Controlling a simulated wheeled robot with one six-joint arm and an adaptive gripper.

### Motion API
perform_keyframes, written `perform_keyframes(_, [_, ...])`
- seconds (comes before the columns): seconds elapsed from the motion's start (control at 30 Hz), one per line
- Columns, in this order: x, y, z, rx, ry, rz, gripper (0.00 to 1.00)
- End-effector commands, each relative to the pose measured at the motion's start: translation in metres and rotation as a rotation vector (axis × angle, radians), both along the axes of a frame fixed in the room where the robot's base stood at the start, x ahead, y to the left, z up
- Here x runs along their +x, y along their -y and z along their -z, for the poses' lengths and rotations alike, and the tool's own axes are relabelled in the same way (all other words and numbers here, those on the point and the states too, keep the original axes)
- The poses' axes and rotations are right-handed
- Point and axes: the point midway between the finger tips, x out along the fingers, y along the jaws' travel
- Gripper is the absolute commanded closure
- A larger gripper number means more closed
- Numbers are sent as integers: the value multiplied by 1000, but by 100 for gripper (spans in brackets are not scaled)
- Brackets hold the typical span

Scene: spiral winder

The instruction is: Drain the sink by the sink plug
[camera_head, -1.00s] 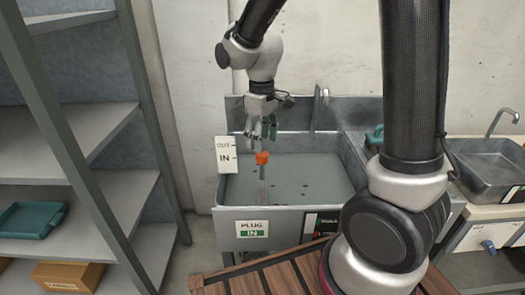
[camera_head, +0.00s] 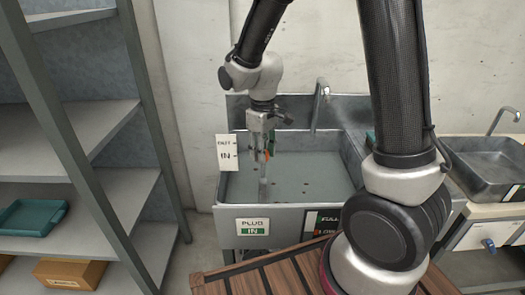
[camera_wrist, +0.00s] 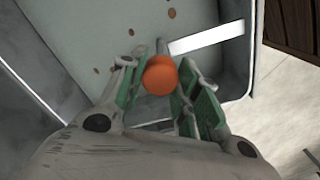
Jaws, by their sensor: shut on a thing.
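The grey metal sink (camera_head: 350,168) stands against the wall and holds greenish water (camera_head: 308,178) with several brown specks on it. The sink plug's orange knob (camera_head: 267,156) tops an upright grey rod (camera_head: 263,188) at the sink's left part. My gripper (camera_head: 262,158) points down over the sink with its fingers around the knob. In the wrist view the orange knob (camera_wrist: 159,75) sits between the green-padded fingers of my gripper (camera_wrist: 160,88), which are shut on it. The plug's lower end is hidden. A front label (camera_head: 252,227) reads "PLUG IN".
A white marker plate (camera_head: 228,153) reading "IN" stands at the sink's left rim. A "FULL" label (camera_head: 328,219) is on the front. A tap (camera_head: 319,100) rises behind. Shelves (camera_head: 95,130) stand left, a second basin (camera_head: 490,170) right, a wooden slatted surface (camera_head: 265,277) in front.

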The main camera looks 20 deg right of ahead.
Motion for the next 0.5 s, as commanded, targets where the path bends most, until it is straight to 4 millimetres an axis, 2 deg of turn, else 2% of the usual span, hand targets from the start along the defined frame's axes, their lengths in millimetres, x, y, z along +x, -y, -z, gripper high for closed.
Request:
perform_keyframes(0.1, [1,0,-4,0,2,0,100])
perform_keyframes(0.3, [1,0,-33,2,5,0,100])
perform_keyframes(0.5, [1,0,-39,0,2,0,100])
